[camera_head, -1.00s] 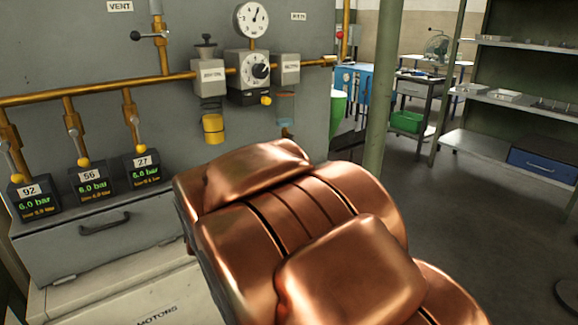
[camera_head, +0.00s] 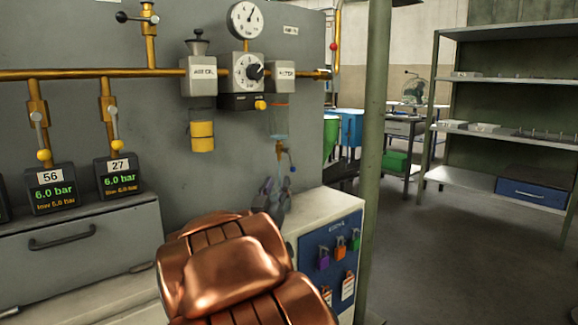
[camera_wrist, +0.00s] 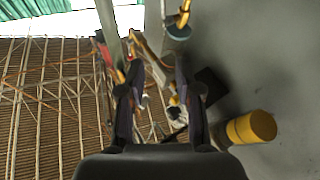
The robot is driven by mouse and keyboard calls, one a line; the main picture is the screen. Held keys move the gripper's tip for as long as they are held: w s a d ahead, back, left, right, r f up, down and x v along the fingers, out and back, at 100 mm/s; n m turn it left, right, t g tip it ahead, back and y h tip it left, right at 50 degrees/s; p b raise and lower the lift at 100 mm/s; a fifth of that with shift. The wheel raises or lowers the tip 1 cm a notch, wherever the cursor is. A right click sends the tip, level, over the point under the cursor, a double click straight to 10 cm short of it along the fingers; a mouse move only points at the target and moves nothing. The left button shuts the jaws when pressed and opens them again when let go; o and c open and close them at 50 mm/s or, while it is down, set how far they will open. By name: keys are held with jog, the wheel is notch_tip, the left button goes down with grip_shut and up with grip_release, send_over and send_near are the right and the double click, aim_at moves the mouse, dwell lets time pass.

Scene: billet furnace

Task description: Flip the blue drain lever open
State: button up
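The blue drain lever (camera_head: 292,167) is a small blue-tipped handle on the brass drain valve (camera_head: 280,150) below the clear filter bowl (camera_head: 278,123). It hangs down at the valve's right side. My gripper (camera_head: 272,186) is just below the valve in the head view, small and partly hidden behind my copper arm. The wrist view shows its two dark fingers (camera_wrist: 158,75) apart, with nothing held between them. I cannot make out the lever there.
The yellow lubricator cup (camera_head: 202,136) hangs left of the filter and shows at the wrist view's lower right (camera_wrist: 252,127). The grey panel (camera_head: 110,40) stands behind. A cabinet with a blue padlock board (camera_head: 332,250) is below right. A green post (camera_head: 376,110) stands to the right.

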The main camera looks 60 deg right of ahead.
jog(key=d+p, duration=0.1)
jog(key=p, duration=0.1)
jog(key=b, duration=0.1)
send_near(292, 167)
jog(key=r+x, duration=0.1)
jog(key=x, duration=0.4)
jog(key=b+x, duration=0.1)
jog(key=x, duration=0.2)
jog(key=shift+w+d+r, duration=0.1)
jog(key=shift+d+r, duration=0.1)
jog(key=shift+r, duration=0.05)
jog(key=shift+b+x, duration=0.3)
jog(key=shift+x, duration=0.55)
jog(key=shift+c, duration=0.4)
grip_shut()
